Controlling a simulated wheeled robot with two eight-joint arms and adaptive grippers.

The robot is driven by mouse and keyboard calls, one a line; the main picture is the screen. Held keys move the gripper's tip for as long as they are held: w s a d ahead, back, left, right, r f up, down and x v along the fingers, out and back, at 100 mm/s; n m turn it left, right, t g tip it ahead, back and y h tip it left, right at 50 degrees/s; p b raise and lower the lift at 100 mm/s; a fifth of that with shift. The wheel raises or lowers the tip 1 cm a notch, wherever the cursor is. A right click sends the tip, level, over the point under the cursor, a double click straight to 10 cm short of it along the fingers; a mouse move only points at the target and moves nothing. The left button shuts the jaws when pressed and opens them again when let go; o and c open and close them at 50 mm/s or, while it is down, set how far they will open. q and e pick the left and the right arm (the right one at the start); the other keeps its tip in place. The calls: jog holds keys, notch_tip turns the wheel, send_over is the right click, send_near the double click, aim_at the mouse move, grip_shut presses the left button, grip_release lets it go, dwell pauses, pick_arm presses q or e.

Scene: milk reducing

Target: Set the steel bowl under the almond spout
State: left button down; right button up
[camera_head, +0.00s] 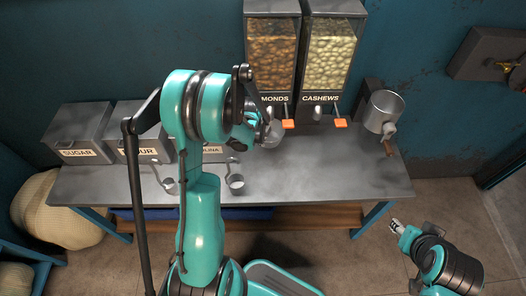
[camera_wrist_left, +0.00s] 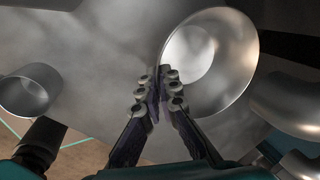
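The steel bowl (camera_head: 273,135) is at the back of the grey counter, in front of the almond dispenser (camera_head: 271,50), close to its orange lever (camera_head: 288,124). My arm partly hides it and the almond spout. In the left wrist view the bowl (camera_wrist_left: 236,62) opens toward the camera. My left gripper (camera_wrist_left: 158,78) is closed around its near rim, one finger on each side of the wall. In the head view it is mostly hidden behind the wrist. My right gripper (camera_head: 396,225) is away from the counter at lower right, too small to judge its fingers.
The cashew dispenser (camera_head: 331,50) stands right of the almond one. The counter's right front (camera_head: 350,175) is clear.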

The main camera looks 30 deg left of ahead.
pick_arm(q)
notch_tip(320, 180, down, 6)
jog(key=shift+d+r+b, duration=0.1)
jog(key=shift+r+b, duration=0.15)
jog(key=shift+b, duration=0.65)
jog(key=shift+r, duration=0.15)
jog(key=c, duration=1.7)
grip_release()
